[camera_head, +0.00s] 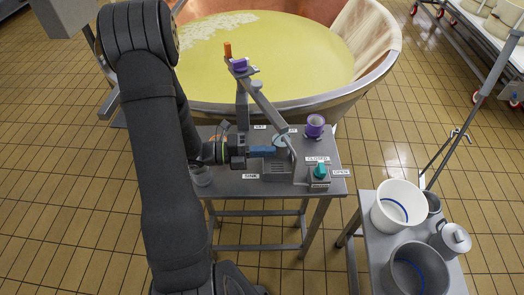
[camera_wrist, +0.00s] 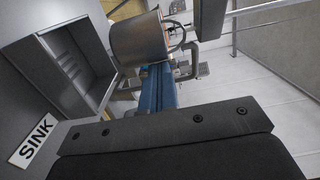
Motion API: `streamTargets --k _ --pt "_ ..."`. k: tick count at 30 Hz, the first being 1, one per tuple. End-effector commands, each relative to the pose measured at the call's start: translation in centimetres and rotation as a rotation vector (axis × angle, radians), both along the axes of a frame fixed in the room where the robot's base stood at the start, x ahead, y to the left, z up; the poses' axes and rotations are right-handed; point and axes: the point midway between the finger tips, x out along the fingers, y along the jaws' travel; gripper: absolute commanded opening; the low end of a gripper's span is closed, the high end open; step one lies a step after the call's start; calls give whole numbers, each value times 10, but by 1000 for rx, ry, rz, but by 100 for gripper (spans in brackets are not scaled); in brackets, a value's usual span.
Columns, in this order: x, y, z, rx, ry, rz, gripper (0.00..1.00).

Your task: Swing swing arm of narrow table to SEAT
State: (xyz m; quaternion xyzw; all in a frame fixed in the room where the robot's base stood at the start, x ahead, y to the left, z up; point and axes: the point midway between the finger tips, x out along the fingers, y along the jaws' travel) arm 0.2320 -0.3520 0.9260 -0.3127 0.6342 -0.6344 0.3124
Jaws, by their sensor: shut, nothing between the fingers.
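The narrow table (camera_head: 230,188) is a grey metal bench in front of the vat. Its swing arm (camera_head: 263,104) is a grey bar running diagonally above the table, with a purple part (camera_head: 239,65) and an orange-brown handle (camera_head: 228,50) at its upper end. VAT (camera_head: 260,127) and SINK (camera_head: 250,176) labels show; I cannot read a SEAT label. My gripper (camera_head: 274,150) has blue fingers, shut and empty, low over the table beside a grey box. In the wrist view, the blue fingers (camera_wrist: 160,88) point at a metal cylinder (camera_wrist: 137,40); contact is unclear.
A teal knob (camera_head: 320,171) with CLOSED and OPEN labels stands at the table's right. A purple cup (camera_head: 315,125) is behind it. The copper vat (camera_head: 384,60) holds yellow liquid. A side bench at lower right carries a white bucket (camera_head: 398,207) and metal pots.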

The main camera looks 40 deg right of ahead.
Motion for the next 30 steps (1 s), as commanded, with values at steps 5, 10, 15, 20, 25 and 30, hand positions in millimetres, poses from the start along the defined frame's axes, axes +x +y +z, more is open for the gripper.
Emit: streamTargets --k 5,10,15,20,25,30 --pt "-12 -25 0 0 -1 -5 0" --pt "-22 -62 0 -1 -1 -5 0" --pt "-27 -102 0 -2 -2 -4 0" --pt "-28 -136 0 1 1 129 0" --pt "-24 -167 0 1 -1 242 0" --pt "-17 -190 0 -1 -1 264 0"
